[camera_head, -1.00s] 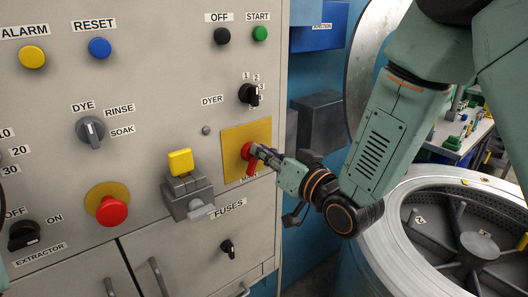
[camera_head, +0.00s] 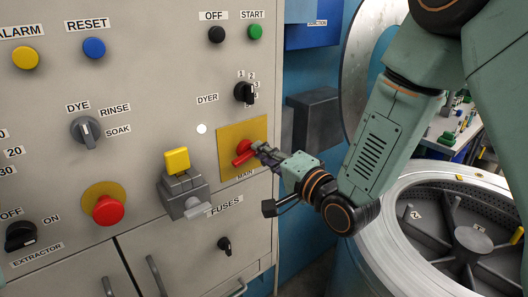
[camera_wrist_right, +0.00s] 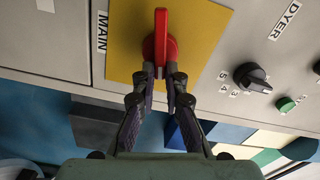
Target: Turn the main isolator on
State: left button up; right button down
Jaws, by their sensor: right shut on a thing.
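The main isolator is a red rotary handle (camera_head: 243,157) on a yellow plate (camera_head: 229,135), above a MAIN label (camera_head: 245,176). In the head view the handle slants, its free end to the lower left. My right gripper (camera_head: 260,149) is at the handle's right side. In the right wrist view the red handle (camera_wrist_right: 160,30) stands over the yellow plate (camera_wrist_right: 125,50), and my right gripper (camera_wrist_right: 165,82) is shut on its near end. A small round lamp (camera_head: 201,128) left of the plate is bright white. My left gripper is not in view.
A grey fuse switch with a yellow top (camera_head: 177,160) is left of the plate. A red mushroom button (camera_head: 108,210) and the DYER selector (camera_head: 244,92) are on the same panel. A round drum (camera_head: 400,220) stands at the right.

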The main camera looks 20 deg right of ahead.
jog(key=shift+f+m, duration=0.1)
jog(key=shift+m, duration=1.5)
jog(key=c, duration=1.4)
grip_release()
jog(key=shift+w+f, duration=0.1)
jog(key=v, duration=0.7)
jog(key=shift+s, duration=0.2)
jog(key=shift+s+d, duration=0.1)
